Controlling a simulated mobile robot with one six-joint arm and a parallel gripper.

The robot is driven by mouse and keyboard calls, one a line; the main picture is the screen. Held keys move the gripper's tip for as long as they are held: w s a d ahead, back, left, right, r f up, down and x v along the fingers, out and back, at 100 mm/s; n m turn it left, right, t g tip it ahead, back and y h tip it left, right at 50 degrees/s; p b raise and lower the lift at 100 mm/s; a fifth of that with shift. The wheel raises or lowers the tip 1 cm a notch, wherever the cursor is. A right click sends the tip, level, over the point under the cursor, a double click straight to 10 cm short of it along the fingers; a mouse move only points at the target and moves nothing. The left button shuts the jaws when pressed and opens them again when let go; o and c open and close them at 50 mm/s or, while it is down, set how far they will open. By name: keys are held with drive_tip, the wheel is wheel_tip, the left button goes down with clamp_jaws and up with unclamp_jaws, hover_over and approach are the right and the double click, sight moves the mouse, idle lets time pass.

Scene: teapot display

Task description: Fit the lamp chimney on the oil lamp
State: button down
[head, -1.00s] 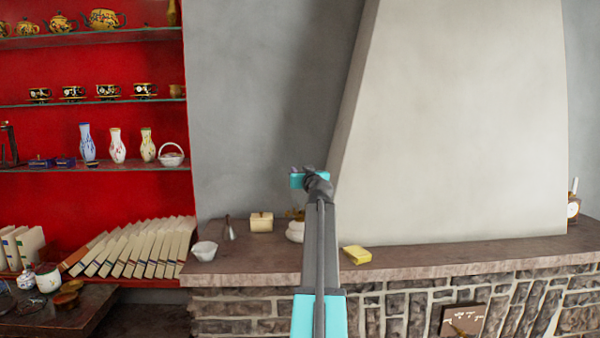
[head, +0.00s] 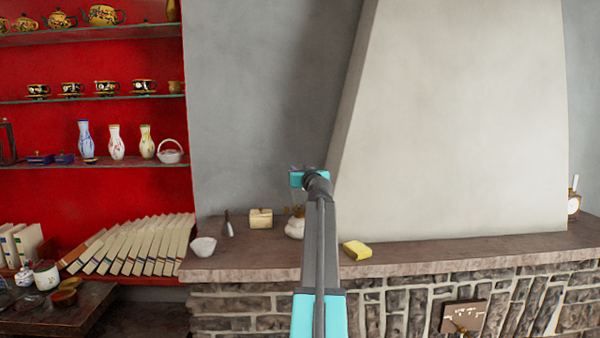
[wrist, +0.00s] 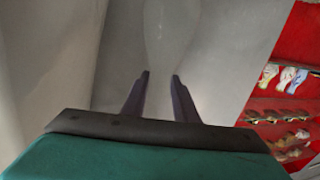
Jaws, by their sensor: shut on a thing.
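My gripper (wrist: 160,76) is shut on the lamp chimney (wrist: 168,28), a clear, faintly visible glass tube between the dark fingertips in the wrist view. In the head view my gripper (head: 295,172) is high above the mantel, and its fingers are mostly behind my wrist. I cannot clearly make out the chimney there. The oil lamp (head: 294,229), with a pale rounded body, stands upright on the mantel below my gripper. My arm partly hides its right side. The chimney is apart from the lamp body as far as I can see.
The stone mantel (head: 430,246) holds a white bowl (head: 203,246), a slim dark-and-pale item (head: 228,225), a cream box (head: 261,218) and a yellow block (head: 356,250). The sloping chimney hood (head: 450,120) rises right of my gripper. Red shelves with vases and teapots are on the left.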

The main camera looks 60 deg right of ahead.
drive_tip(key=c, duration=1.4)
unclamp_jaws()
drive_tip(key=shift+r, duration=0.15)
drive_tip(key=shift+r+p, duration=0.6)
drive_tip(key=shift+p, duration=0.6)
drive_tip(key=shift+s+a+f+b, duration=0.25)
drive_tip(key=shift+a+f+b, duration=0.05)
drive_tip(key=shift+b, duration=0.1)
drive_tip(key=b+v, duration=0.4)
drive_tip(key=v, duration=0.7)
drive_tip(key=shift+a+r, duration=0.1)
